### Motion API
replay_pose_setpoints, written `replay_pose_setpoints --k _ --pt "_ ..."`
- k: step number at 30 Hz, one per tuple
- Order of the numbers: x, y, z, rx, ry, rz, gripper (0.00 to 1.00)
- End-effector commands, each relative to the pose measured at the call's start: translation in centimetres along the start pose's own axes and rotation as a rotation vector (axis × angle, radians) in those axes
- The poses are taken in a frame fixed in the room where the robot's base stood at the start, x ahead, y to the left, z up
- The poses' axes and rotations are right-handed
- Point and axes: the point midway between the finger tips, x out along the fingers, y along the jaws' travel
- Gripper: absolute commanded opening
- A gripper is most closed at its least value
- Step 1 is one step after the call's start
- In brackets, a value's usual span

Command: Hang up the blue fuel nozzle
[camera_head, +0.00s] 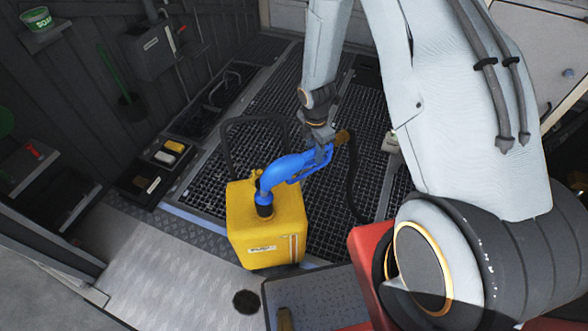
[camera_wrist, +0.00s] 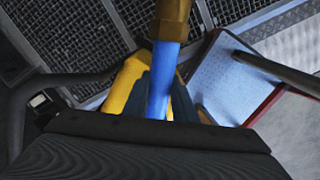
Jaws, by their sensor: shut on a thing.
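The blue fuel nozzle (camera_head: 290,170) is in my gripper (camera_head: 318,150), which is shut on its handle end. Its spout points down at the top of a yellow fuel container (camera_head: 265,232); the dark spout end meets the top there, and I cannot tell how deep it sits. A brass-coloured fitting (camera_head: 343,137) is at the nozzle's rear, with a dark hose running down from it. In the wrist view the blue nozzle (camera_wrist: 163,90) and its brass fitting (camera_wrist: 172,18) show beyond the dark gripper body, with part of the yellow container (camera_wrist: 125,82) behind. No nozzle holder can be made out clearly.
Dark grating (camera_head: 335,205) covers the floor around the container. Trays with small items (camera_head: 165,155) lie at left. A grey wall box (camera_head: 155,50) and a green soap tub (camera_head: 40,22) are on the left wall. A red-edged grey platform (camera_head: 318,303) is in front.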

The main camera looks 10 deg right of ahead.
Motion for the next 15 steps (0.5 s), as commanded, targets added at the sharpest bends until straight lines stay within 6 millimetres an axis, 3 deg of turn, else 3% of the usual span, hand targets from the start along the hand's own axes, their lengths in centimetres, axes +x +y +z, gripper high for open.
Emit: replay_pose_setpoints --k 15 --pt "-4.0 0.0 0.2 0.000 0.000 0.001 0.00"
